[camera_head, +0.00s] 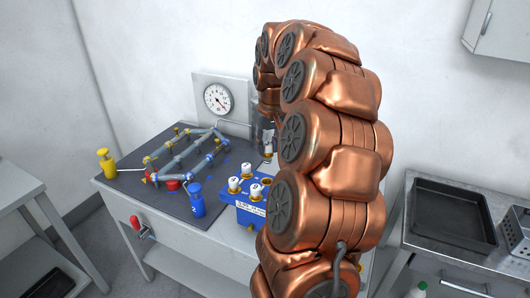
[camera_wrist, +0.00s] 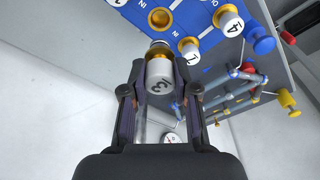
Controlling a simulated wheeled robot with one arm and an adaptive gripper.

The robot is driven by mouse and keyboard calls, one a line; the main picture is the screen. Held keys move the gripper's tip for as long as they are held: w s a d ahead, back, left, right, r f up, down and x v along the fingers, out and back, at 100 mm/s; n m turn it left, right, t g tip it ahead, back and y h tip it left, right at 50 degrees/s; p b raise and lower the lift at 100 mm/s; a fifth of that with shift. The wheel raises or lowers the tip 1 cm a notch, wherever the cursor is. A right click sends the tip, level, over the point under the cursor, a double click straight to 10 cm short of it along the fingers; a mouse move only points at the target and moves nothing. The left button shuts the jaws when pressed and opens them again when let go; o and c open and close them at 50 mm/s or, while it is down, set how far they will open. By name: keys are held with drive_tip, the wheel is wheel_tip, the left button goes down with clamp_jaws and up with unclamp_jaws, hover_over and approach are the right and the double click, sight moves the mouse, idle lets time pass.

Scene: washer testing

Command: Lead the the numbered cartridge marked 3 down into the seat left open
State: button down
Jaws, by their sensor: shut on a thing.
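The numbered cartridge marked 3 (camera_wrist: 160,78) is a white cylinder with a brass end, and its number shows in the wrist view. My gripper (camera_wrist: 160,70) is shut on its sides. The brass end points toward the blue block (camera_wrist: 178,14) and is apart from the open seat, a brass-ringed dark hole (camera_wrist: 160,18). Cartridges marked 4 (camera_wrist: 231,22) and 1 (camera_wrist: 189,48) sit in the block. In the head view, the blue block (camera_head: 244,213) carries several white-topped cartridges, and the open seat (camera_head: 267,181) is at its right. My gripper (camera_head: 266,138) is above it, partly hidden by my arm.
A pipe rig (camera_head: 187,152) with valves lies on the dark bench mat, left of the block. A yellow-topped handle (camera_head: 105,162) and a blue one (camera_head: 197,201) stand near it. A round gauge (camera_head: 217,98) stands behind. A black tray (camera_head: 460,215) is on the right-hand counter.

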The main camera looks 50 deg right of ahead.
sight(268, 163)
drive_tip(key=shift+f, duration=0.4)
drive_tip(key=shift+w+f+b, duration=0.1)
drive_tip(key=shift+f+b, duration=0.6)
drive_tip(key=shift+f, duration=2.15)
drive_tip(key=shift+b, duration=0.65)
drive_tip(key=shift+f, duration=0.15)
drive_tip(key=shift+f+b, duration=1.25)
drive_tip(key=shift+f, duration=0.4)
drive_tip(key=c, duration=0.8)
unclamp_jaws()
drive_tip(key=shift+r, duration=0.1)
